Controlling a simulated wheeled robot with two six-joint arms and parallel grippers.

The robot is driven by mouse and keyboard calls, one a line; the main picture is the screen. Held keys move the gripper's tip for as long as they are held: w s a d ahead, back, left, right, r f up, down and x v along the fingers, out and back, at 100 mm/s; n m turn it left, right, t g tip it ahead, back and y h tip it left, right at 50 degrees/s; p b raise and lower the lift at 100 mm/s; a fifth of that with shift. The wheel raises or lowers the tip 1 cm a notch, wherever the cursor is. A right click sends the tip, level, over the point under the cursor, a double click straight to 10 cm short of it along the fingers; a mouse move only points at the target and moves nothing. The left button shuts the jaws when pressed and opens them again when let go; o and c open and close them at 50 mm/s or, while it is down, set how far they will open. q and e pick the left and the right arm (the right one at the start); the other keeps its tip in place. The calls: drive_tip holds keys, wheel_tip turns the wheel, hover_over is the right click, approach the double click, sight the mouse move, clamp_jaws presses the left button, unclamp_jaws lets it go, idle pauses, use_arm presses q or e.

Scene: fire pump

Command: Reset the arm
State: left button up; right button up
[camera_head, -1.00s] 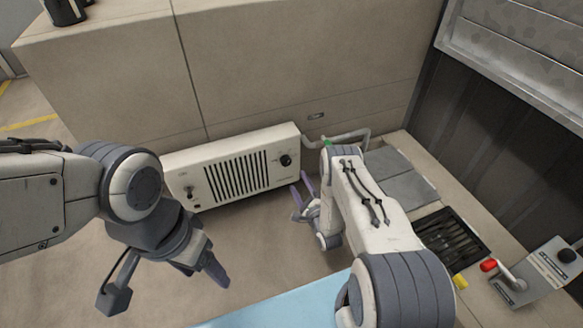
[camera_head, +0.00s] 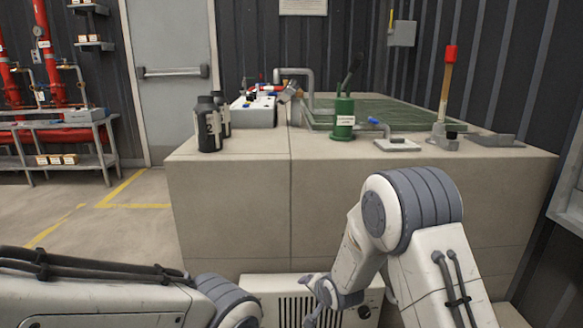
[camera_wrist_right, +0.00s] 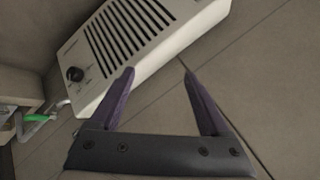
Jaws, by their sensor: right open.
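My right arm comes down at the right of the head view, bent at a grey-banded joint. Its gripper (camera_head: 312,298) is low in front of the white slatted heater unit (camera_head: 260,288). In the right wrist view the gripper (camera_wrist_right: 157,72) is open, with two purple fingers apart and nothing between them. The heater (camera_wrist_right: 170,38) lies beyond the fingertips; I cannot tell the exact gap. My left arm (camera_head: 90,300) enters at the lower left, and its gripper is below the picture's edge.
A beige counter (camera_head: 230,215) stands ahead, bearing dark bottles (camera_head: 208,125), a green pump-like device (camera_head: 343,118), a blue-tipped lever (camera_head: 385,128) and a red-topped handle (camera_head: 446,85). A shelf bench (camera_head: 70,150) and door (camera_head: 172,75) are behind left. Floor at left is clear.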

drive_tip(key=s+a+r+n+g+p, duration=0.15)
drive_tip(key=s+r+n, duration=0.3)
drive_tip(key=s, duration=0.45)
drive_tip(key=s+a+r+n+g+b, duration=0.1)
drive_tip(key=s+a+r+n+g, duration=0.2)
drive_tip(key=s+r, duration=0.5)
drive_tip(key=s+d+r+n+g, duration=0.1)
drive_tip(key=s+n, duration=0.1)
drive_tip(key=s, duration=0.5)
drive_tip(key=s+d+r+n+g+h+p, duration=0.1)
drive_tip(key=s+n+g, duration=0.1)
drive_tip(key=s, duration=0.4)
drive_tip(key=s+d+r+n+g, duration=0.1)
drive_tip(key=s+n, duration=0.2)
drive_tip(key=s, duration=0.4)
wheel_tip(320, 180, up, 38)
drive_tip(key=p, duration=3.8)
drive_tip(key=shift+s+d+h, duration=0.25)
drive_tip(key=shift+h, duration=0.05)
drive_tip(key=shift+r, duration=0.1)
